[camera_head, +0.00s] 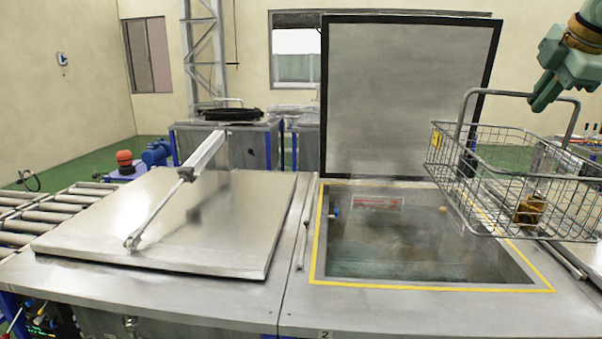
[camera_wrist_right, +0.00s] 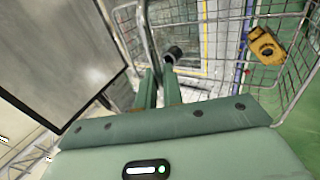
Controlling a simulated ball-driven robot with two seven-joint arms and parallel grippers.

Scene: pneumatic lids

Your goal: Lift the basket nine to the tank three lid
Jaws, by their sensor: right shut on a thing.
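My right gripper (camera_head: 542,97) is shut on the handle of a wire basket (camera_head: 470,182) at the right of the head view. The basket hangs above the right side of an open tank, clear of its rim. It has a yellow tag (camera_head: 436,139) at its left corner, and a brown-yellow part (camera_head: 530,209) shows inside it. In the right wrist view the gripper fingers (camera_wrist_right: 160,88) meet the handle, with the basket wires (camera_wrist_right: 215,25) beyond. A metal surface (camera_head: 588,252) lies at the right edge, partly behind the basket; I cannot tell whether it is the tank three lid.
The open tank (camera_head: 318,262), with a 2 on its front edge, holds liquid; its lid (camera_head: 405,90) stands upright behind it, left of the basket. A closed lid (camera_head: 180,215) with a metal arm lies at left. Rollers (camera_head: 40,215) are farther left.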

